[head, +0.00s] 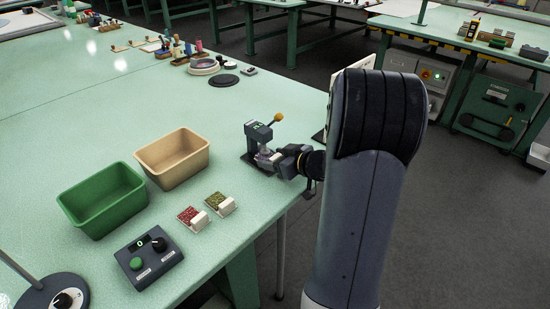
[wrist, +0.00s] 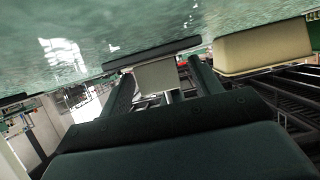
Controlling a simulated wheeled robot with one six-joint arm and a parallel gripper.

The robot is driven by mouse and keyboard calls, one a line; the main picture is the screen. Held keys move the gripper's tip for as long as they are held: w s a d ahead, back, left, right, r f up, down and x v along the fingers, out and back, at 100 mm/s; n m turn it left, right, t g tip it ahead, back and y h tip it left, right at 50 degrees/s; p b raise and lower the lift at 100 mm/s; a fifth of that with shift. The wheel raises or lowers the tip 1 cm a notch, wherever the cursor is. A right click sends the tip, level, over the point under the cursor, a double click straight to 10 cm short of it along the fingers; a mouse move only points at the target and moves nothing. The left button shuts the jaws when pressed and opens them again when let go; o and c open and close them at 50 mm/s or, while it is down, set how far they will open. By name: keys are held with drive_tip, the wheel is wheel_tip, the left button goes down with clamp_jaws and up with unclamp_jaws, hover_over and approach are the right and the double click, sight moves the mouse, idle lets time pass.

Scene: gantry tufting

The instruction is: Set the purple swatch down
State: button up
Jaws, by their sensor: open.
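A small purple patch, the purple swatch (head: 265,151), shows in the head view at the foot of a dark hand press (head: 257,134) with an orange-knobbed lever. My gripper (head: 273,160) is right beside it at the table's right edge, partly hiding it. In the wrist view, which looks upside down, my gripper's two fingers (wrist: 160,78) stand apart on either side of a pale grey block (wrist: 155,74), under a dark slab. The block looks like the swatch's tab. I cannot tell whether a finger touches it. The purple face is hidden there.
A tan bin (head: 172,157) and a green bin (head: 103,198) stand left of the press. Red (head: 190,217) and olive (head: 219,203) swatches with white tabs lie in front. A control box (head: 148,257) sits nearer.

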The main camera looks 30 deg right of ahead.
drive_tip(key=shift+r, duration=0.2)
drive_tip(key=shift+s+d+r, duration=0.1)
drive_tip(key=shift+s+r, duration=0.05)
drive_tip(key=shift+s, duration=0.15)
drive_tip(key=p+v, duration=0.2)
drive_tip(key=v, duration=0.9)
drive_tip(key=shift+s+d+p, duration=0.1)
drive_tip(key=shift+s+p, duration=0.05)
drive_tip(key=shift+p, duration=0.25)
